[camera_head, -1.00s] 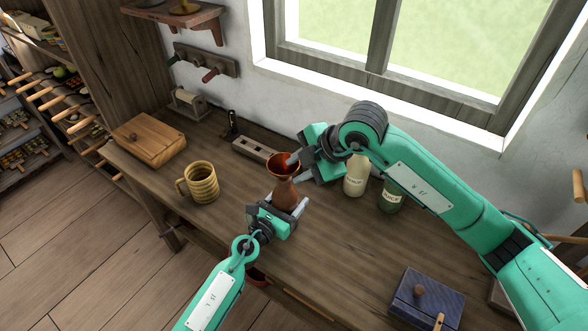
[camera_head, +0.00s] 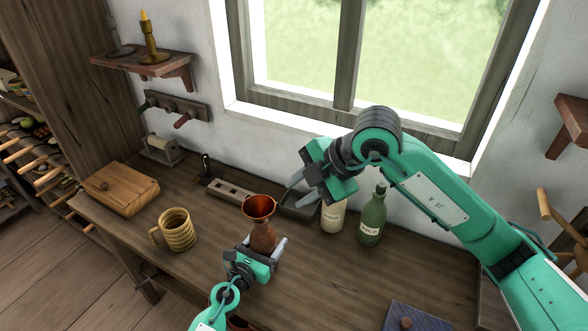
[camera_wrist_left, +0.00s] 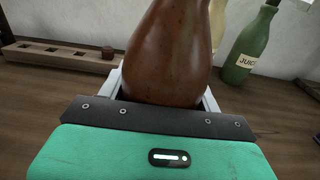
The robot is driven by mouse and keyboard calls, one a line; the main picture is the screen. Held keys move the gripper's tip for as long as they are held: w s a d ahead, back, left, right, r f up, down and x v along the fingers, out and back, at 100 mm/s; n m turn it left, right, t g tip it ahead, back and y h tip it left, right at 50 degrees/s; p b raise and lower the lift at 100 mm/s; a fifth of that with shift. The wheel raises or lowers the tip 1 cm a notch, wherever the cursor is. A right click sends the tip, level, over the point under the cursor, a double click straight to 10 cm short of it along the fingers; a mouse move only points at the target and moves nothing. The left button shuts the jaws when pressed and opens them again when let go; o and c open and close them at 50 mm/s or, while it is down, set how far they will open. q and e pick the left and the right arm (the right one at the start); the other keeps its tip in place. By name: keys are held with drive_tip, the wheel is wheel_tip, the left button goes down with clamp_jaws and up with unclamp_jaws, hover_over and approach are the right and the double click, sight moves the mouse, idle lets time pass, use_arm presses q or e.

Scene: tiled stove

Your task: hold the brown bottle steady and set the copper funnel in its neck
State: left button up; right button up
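The brown bottle (camera_head: 263,238) stands upright on the workbench; it fills the middle of the left wrist view (camera_wrist_left: 170,55). My left gripper (camera_head: 262,252) is shut on its body, with a finger on each side. The copper funnel (camera_head: 260,206) sits at the bottle's neck, wide mouth up and about upright. Its spout is hidden, and the funnel is out of the left wrist view. My right gripper (camera_head: 297,192) is open and empty, to the right of the funnel and apart from it.
A cream bottle (camera_head: 332,217) and a green juice bottle (camera_head: 371,217) stand behind, to the right. A ribbed mug (camera_head: 177,230) and a wooden box (camera_head: 120,190) are on the left. A slotted wooden block (camera_head: 232,191) lies behind. The bench right of the brown bottle is clear.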

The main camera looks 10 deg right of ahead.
use_arm(q)
drive_tip(key=o, duration=0.5)
